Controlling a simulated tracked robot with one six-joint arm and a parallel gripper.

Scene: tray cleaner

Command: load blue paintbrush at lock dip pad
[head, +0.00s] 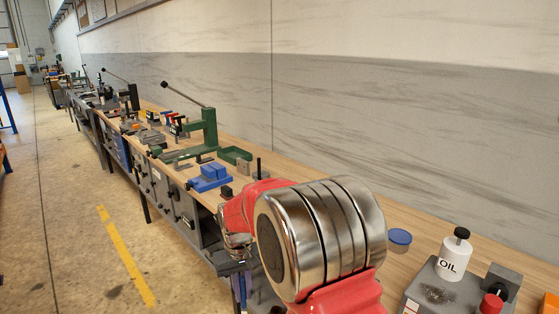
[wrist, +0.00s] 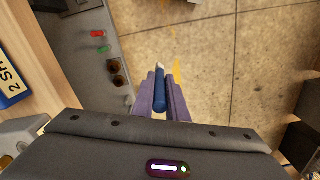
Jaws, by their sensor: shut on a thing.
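In the wrist view my gripper (wrist: 160,78) is shut on the blue paintbrush (wrist: 160,98), its handle between the two purple fingers and its pale tip pointing away from the wrist. Below it is the floor, beside the bench front. In the head view my gripper (head: 240,288) hangs low at the bench's front edge, mostly hidden behind my red arm; the brush cannot be made out there. No pad is clearly marked as the lock dip pad. A dark, speckled patch (head: 437,295) lies on a grey block (head: 416,291) at the lower right, partly out of frame.
A white oil bottle (head: 453,262) and a red-topped item (head: 491,304) stand on the grey block. A round blue lid (head: 399,238) lies on the bench (head: 437,223). Farther along are a blue block (head: 210,178) and a green lever press (head: 207,130). The floor aisle (head: 75,200) is clear.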

